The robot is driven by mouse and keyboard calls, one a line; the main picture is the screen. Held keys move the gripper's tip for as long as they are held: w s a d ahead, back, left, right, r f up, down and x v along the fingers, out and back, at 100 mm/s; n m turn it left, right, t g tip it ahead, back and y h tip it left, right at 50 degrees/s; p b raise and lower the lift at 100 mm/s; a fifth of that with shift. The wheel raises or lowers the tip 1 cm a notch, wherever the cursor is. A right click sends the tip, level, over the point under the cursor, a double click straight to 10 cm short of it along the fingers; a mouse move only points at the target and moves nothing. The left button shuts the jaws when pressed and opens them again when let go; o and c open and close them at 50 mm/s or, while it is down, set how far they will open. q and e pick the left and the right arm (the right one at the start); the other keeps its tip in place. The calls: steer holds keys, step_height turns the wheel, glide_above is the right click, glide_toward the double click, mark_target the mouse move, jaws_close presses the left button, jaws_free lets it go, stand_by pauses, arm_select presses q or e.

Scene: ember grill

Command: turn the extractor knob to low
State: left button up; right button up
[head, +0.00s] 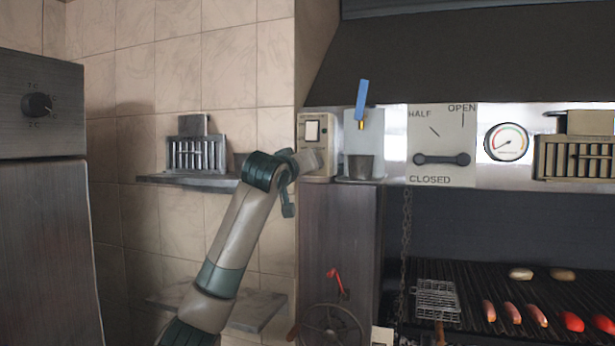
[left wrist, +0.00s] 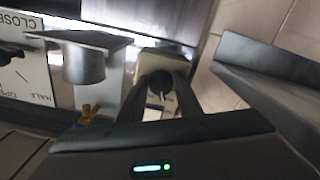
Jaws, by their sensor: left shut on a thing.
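The cream extractor control box (head: 329,133) is on the wall left of the grill, with a white rocker switch (head: 312,131) on its upper part. My left gripper (head: 311,159) reaches its lower part from the left and hides the knob in the head view. In the left wrist view, the dark round knob (left wrist: 160,80) sits between the fingertips of my left gripper (left wrist: 160,88), which are shut on it. Its setting marks are too small and covered to read. My right gripper is not in view.
A small metal shelf (head: 205,181) with a slotted holder is left of my arm. The damper plate (head: 442,135) and gauge (head: 506,142) are farther right, above the grill (head: 470,275) with food.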

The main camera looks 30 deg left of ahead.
arm_select(q)
steer(key=shift+w+d+r+n+b, duration=0.15)
steer(key=shift+n+b, duration=0.95)
steer(key=shift+n, duration=2.3)
steer(key=shift+s+d+r+n+b, duration=0.15)
steer(key=shift+n+b, duration=0.9)
steer(key=shift+n, duration=2.35)
steer(key=o, duration=1)
steer(key=shift+a, duration=0.1)
steer(key=shift+o, duration=0.2)
